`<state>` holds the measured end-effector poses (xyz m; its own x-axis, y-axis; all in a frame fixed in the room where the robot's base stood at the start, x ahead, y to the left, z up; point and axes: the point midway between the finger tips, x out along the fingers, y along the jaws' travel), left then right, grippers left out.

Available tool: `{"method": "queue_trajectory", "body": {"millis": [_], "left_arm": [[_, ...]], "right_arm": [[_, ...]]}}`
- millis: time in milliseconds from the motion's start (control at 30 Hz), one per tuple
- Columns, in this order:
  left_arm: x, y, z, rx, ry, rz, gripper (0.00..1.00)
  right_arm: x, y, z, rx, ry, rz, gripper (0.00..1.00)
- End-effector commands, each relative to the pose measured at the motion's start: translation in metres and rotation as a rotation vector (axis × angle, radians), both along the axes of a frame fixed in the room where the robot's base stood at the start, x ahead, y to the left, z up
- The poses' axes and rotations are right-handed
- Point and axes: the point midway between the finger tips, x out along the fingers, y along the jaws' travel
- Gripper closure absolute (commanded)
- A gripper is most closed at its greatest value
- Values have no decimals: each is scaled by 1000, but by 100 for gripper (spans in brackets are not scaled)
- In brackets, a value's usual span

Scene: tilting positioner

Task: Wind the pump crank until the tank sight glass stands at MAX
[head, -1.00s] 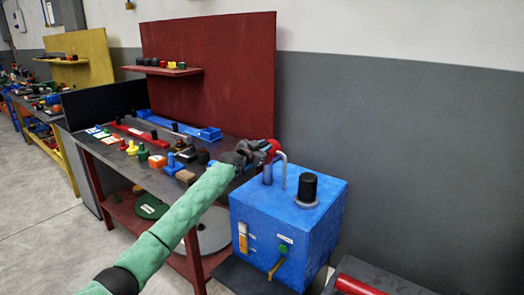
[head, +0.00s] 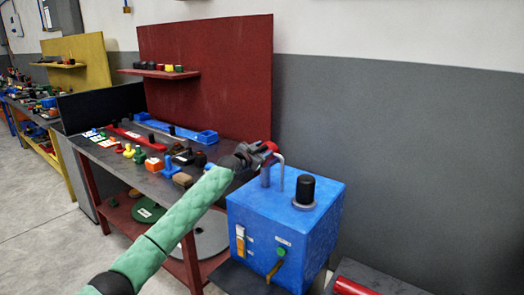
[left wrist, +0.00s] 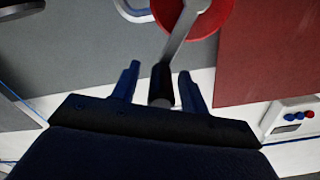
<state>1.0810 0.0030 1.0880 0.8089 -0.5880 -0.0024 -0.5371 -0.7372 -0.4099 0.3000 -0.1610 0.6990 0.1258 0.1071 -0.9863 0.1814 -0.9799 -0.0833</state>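The blue pump tank (head: 312,235) stands at the right end of the workbench. Its sight glass (head: 240,243) is on the front face, orange in the lower part and pale above; its marks are too small to read. The red crank hub (head: 268,147) is above the tank's back left. My left gripper (head: 250,156) is at the crank. In the left wrist view, the grey crank arm (left wrist: 182,32) runs from the red hub to a black handle (left wrist: 161,80). My left fingers (left wrist: 160,88) stand open on both sides of the handle, with narrow gaps. My right gripper is out of view.
The tank carries a black cap (head: 307,189), a bent grey pipe (head: 281,170) and a green knob (head: 280,252) with a yellowish lever. The workbench (head: 120,170) to the left holds many small parts. A red cylinder (head: 355,288) lies at the lower right.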

Motion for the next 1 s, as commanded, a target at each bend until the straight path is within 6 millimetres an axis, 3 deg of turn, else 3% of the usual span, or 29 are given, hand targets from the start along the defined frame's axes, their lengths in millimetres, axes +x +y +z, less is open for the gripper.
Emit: {"method": "queue_trajectory", "body": {"millis": [367,800,1000], "left_arm": [[-4,3,0,-1,-2,0,55],[-52,40,-1,1,-3,1,55],[-63,45,0,-1,-1,0,55]], "right_arm": [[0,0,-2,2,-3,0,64],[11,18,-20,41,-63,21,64],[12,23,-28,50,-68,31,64]]}}
